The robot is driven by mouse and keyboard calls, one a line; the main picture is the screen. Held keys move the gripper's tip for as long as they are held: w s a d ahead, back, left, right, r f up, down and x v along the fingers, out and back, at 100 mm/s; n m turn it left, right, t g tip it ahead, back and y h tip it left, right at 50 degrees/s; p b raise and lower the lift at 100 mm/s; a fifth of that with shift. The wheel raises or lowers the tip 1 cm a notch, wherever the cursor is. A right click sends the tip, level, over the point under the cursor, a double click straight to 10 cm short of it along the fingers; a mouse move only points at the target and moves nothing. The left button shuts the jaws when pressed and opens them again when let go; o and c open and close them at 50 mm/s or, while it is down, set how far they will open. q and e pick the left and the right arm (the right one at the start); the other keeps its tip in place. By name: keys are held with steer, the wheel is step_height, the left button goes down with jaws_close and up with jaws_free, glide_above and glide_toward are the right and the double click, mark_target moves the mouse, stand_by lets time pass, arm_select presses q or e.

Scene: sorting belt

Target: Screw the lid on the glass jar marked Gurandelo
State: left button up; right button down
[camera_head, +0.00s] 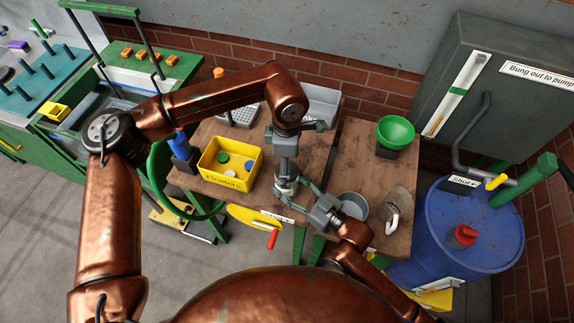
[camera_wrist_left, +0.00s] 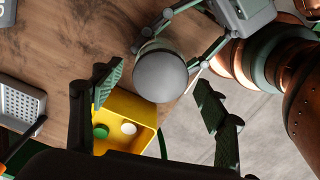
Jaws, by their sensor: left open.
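A jar (camera_head: 287,190) is at the table's front edge, small and largely hidden by the grippers. I cannot tell if the lid is screwed tight. My right gripper (camera_head: 304,190) has its fingers on both sides of the jar, just below the lid; they also show in the left wrist view (camera_wrist_left: 170,42). My left gripper (camera_head: 286,178) points down above the jar. Its fingers are open in the wrist view (camera_wrist_left: 160,80), either side of the lid and apart from it.
A yellow bin (camera_head: 213,174) holding green and white lids stands left of the jar. A green bowl (camera_head: 396,131), a grey bowl (camera_head: 351,207) and a metal piece (camera_head: 393,216) are on the right table. A yellow disc with a red handle (camera_head: 272,239) sticks out in front.

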arm_select(q)
step_height(320, 180, up, 12)
stand_by(0.7)
arm_select(e)
steer(key=c, duration=0.8)
jaws_free()
steer(key=v, duration=1.2)
steer(key=shift+s, duration=0.1)
